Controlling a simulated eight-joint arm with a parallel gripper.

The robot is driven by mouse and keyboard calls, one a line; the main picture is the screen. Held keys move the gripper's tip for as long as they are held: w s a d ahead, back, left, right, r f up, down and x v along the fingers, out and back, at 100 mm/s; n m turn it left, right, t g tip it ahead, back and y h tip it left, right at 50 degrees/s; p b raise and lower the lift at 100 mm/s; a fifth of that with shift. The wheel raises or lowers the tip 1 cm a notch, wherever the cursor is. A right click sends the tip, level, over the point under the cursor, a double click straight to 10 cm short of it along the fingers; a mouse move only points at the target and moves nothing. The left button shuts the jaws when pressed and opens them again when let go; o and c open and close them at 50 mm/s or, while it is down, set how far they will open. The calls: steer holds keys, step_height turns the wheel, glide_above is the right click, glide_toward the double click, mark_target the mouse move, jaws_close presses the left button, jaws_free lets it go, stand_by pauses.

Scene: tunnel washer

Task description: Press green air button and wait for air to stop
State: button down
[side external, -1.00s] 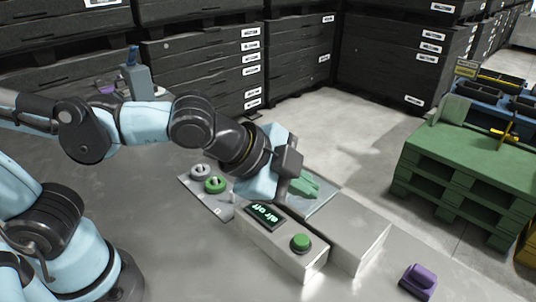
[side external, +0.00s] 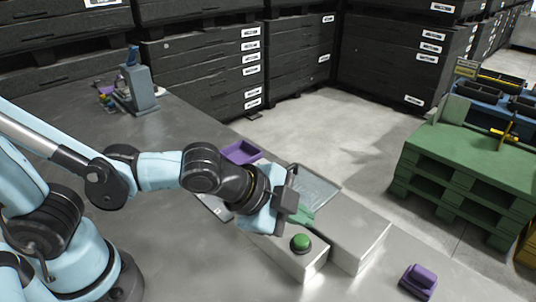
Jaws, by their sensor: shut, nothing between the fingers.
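The green air button (side external: 301,243) is a round green cap on top of a grey metal box (side external: 300,266) at the lower middle. My gripper (side external: 305,217) has its green fingertips shut and empty. They are just behind the button in the picture and appear above the box, apart from the button. The small display on the box is hidden behind my gripper and wrist.
A second grey metal block (side external: 352,236) stands right of the button box, with a shallow clear-topped tray (side external: 315,186) behind it. A purple tray (side external: 241,152) is behind my wrist. A purple handled object (side external: 419,280) lies at the lower right. The green pallet (side external: 465,175) stands beyond the table.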

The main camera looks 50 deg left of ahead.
mark_target(297, 241)
steer(key=shift+f, duration=1.15)
steer(key=shift+f, duration=0.15)
stand_by(1.2)
steer(key=shift+f, duration=0.3)
steer(key=shift+f, duration=0.5)
stand_by(0.8)
steer(key=shift+r, duration=0.95)
steer(key=shift+r, duration=2.5)
